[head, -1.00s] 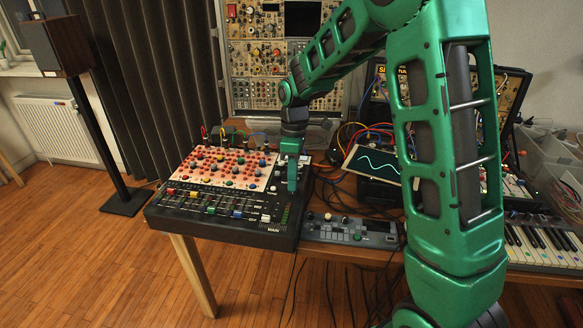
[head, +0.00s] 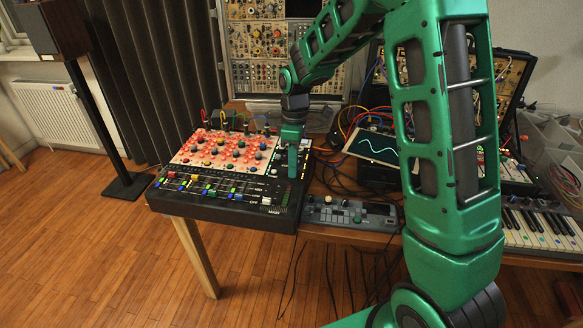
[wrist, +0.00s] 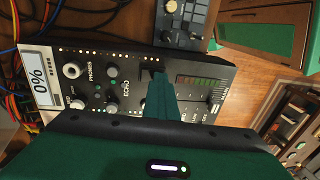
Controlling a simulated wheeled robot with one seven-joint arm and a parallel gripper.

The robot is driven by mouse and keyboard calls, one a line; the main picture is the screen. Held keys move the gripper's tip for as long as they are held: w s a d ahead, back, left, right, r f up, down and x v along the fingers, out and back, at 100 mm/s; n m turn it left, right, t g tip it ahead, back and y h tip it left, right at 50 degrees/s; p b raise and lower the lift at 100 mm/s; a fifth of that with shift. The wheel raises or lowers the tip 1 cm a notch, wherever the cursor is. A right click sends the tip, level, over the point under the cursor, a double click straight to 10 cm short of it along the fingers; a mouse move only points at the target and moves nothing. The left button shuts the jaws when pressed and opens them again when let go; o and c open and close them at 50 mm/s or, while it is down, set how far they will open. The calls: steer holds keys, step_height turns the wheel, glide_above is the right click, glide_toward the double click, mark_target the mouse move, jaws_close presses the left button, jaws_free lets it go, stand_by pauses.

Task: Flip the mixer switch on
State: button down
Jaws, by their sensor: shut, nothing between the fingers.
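The mixer (head: 220,211) is a black console with a pale panel of red dots and knobs, on the left end of the table. Its black right strip (wrist: 95,97) fills the middle of the wrist view, with knobs, PHONES lettering, small lights and a level meter (wrist: 197,80). My gripper (head: 292,176) is shut and empty, pointing down over that strip. In the wrist view its fingertips (wrist: 160,76) are close to the panel, beside a small dark raised part (wrist: 148,73). I cannot tell whether this is the switch, its position, or whether the fingertips touch it.
A grey device (head: 345,214) lies right of the mixer. Behind it are cables and a screen with a cyan wave (head: 377,146). A keyboard (head: 540,232) is at the right. A speaker on a stand (head: 90,110) stands left. A small display reads 0% (wrist: 38,82).

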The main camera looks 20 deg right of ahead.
steer(key=shift+w+d, duration=0.4)
steer(key=shift+w, duration=0.2)
steer(key=shift+r, duration=0.1)
step_height(320, 180, up, 14)
steer(key=w, duration=0.1)
steer(key=shift+w+d, duration=0.35)
steer(key=shift+d, duration=0.05)
steer(key=s+d+r+m, duration=0.1)
steer(key=s+d+m, duration=0.45)
steer(key=s, duration=0.35)
steer(key=s+d+r+m, duration=0.1)
steer(key=s+d+m, duration=0.3)
steer(key=s+d, duration=0.4)
steer(key=s+d+f+m, duration=0.1)
steer(key=s+m, duration=0.3)
steer(key=s, duration=0.5)
steer(key=s+d+f+m+t, duration=0.1)
steer(key=s+f+m, duration=0.3)
steer(key=s, duration=0.6)
steer(key=shift+d+f+m, duration=0.15)
steer(key=shift+f+m, duration=0.1)
steer(key=shift+m, duration=0.2)
